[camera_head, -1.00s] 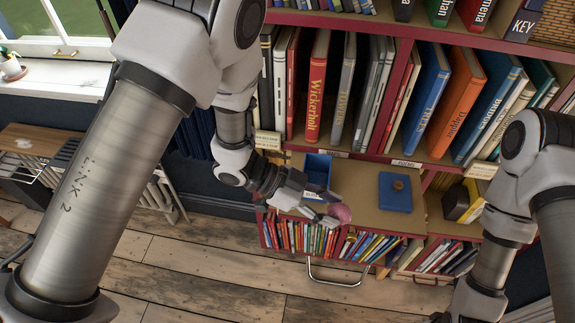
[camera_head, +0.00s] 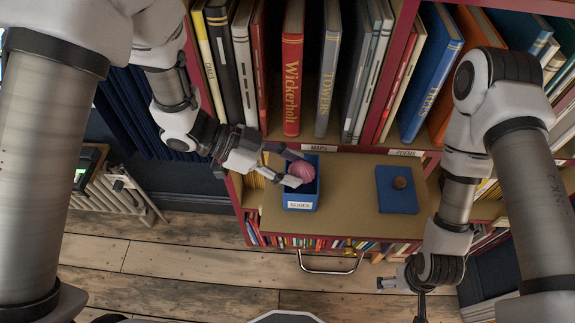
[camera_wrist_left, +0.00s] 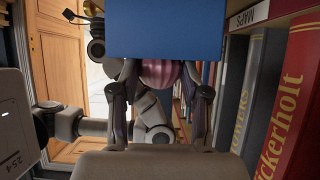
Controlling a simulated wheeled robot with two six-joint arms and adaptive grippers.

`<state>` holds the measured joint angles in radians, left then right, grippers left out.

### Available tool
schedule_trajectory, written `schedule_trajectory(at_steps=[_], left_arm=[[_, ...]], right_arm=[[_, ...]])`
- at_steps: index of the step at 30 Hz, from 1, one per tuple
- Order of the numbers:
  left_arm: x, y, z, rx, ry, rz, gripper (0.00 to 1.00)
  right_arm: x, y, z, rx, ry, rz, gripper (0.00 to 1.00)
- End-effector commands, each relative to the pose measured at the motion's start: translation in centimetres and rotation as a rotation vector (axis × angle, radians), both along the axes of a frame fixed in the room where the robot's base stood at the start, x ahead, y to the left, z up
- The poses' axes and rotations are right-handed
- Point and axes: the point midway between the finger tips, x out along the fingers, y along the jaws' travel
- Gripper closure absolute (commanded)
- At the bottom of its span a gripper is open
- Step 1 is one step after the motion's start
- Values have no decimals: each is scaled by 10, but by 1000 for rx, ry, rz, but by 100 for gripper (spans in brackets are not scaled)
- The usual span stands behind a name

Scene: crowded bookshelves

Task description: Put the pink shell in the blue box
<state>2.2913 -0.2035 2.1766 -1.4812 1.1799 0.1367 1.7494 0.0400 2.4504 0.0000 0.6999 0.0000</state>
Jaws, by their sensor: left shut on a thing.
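The pink shell (camera_head: 303,172) is held between the fingers of my left gripper (camera_head: 289,169) at the opening of the blue box (camera_head: 301,203). I cannot tell how deep in the opening it sits. In the left wrist view the shell (camera_wrist_left: 160,74) shows striped between the fingers, and the blue box (camera_wrist_left: 165,30) covers part of it. The box stands on the tan shelf top and has a white label on its front. My right gripper (camera_head: 420,300) is low at the right, away from the box; its fingers are too unclear to judge.
Upright books (camera_head: 292,70) stand close behind. A metal handle (camera_head: 330,264) juts out below the front edge. The tan top (camera_head: 350,190) between box and book is clear.

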Motion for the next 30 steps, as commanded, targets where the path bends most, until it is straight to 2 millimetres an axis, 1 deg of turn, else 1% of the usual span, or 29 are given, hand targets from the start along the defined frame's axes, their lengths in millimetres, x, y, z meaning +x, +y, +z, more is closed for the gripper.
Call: schedule_trajectory(at_steps=[1, 4, 8, 17, 18, 27, 30], left_arm=[[-1, 0, -11, -1, -1, -2, 83], [-1, 0, -7, -1, -2, -3, 83], [-1, 0, -6, 0, -1, -3, 83], [-1, 0, -16, 0, 0, -4, 83], [-1, 0, -15, 0, -2, -3, 43], [-1, 0, -15, 0, -1, -3, 43], [-1, 0, -9, 0, -1, -3, 43]], right_arm=[[0, 0, -12, 0, 0, 0, 3], [0, 0, -8, 0, 0, 0, 3], [1, 0, -7, 0, -1, 0, 3], [1, 0, -10, 0, -1, 0, 3], [1, 0, -10, 0, -1, 0, 3], [1, 0, -10, 0, -1, 0, 3], [1, 0, -7, 0, -1, 0, 3]])
